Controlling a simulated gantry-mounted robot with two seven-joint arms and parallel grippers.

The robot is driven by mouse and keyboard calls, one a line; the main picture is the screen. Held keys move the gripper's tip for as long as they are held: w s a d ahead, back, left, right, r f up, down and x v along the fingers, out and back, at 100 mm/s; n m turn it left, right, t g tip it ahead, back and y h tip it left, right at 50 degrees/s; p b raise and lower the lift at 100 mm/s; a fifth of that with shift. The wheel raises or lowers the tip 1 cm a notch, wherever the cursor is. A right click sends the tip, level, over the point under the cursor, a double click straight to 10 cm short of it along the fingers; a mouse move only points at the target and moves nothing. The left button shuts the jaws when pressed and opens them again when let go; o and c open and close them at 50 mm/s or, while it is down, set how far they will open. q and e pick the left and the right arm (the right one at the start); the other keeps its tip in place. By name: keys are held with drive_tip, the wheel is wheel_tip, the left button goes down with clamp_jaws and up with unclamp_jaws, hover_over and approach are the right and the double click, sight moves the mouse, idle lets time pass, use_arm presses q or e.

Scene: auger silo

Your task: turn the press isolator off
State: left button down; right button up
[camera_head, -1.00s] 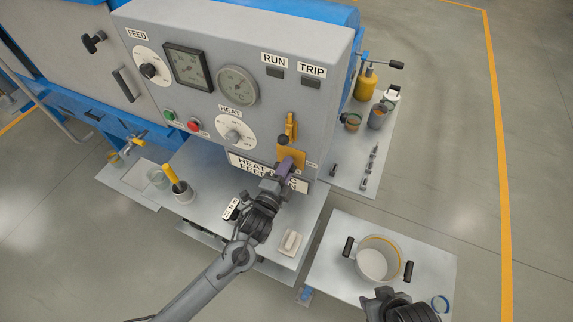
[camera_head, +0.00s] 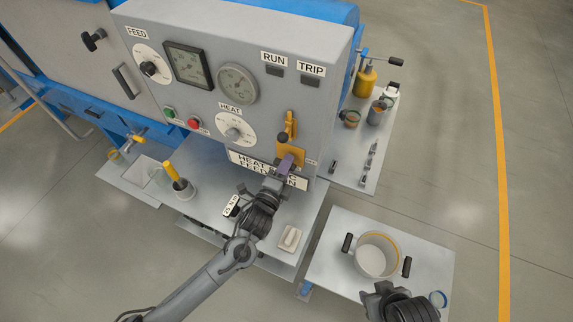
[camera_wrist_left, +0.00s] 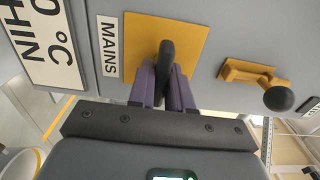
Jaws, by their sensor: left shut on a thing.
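The isolator is a yellow plate (camera_head: 293,153) on the grey control panel, with a MAINS label (camera_wrist_left: 109,46) beside it in the left wrist view. A black handle (camera_wrist_left: 166,58) stands out from this plate (camera_wrist_left: 195,40). My left gripper (camera_head: 285,165) is at the plate, and its purple fingers (camera_wrist_left: 164,88) are shut on the black handle, one on each side. The gripper hides part of the plate in the head view. My right gripper (camera_head: 385,300) is at the bottom right, by the pot; its fingers cannot be made out.
A yellow lever with a black knob (camera_wrist_left: 279,97) sits close beside the plate. The panel also bears a HEAT dial (camera_head: 234,130), gauges and buttons. A bench below holds a yellow-handled tool (camera_head: 178,178) in a cup. A pot (camera_head: 376,255) stands on the right table.

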use_arm(q)
drive_tip(key=c, duration=1.1)
unclamp_jaws()
drive_tip(key=shift+c, duration=0.2)
drive_tip(key=shift+s, duration=0.1)
drive_tip(key=v, duration=1)
drive_tip(key=shift+s+a, duration=0.2)
drive_tip(key=shift+s, duration=0.05)
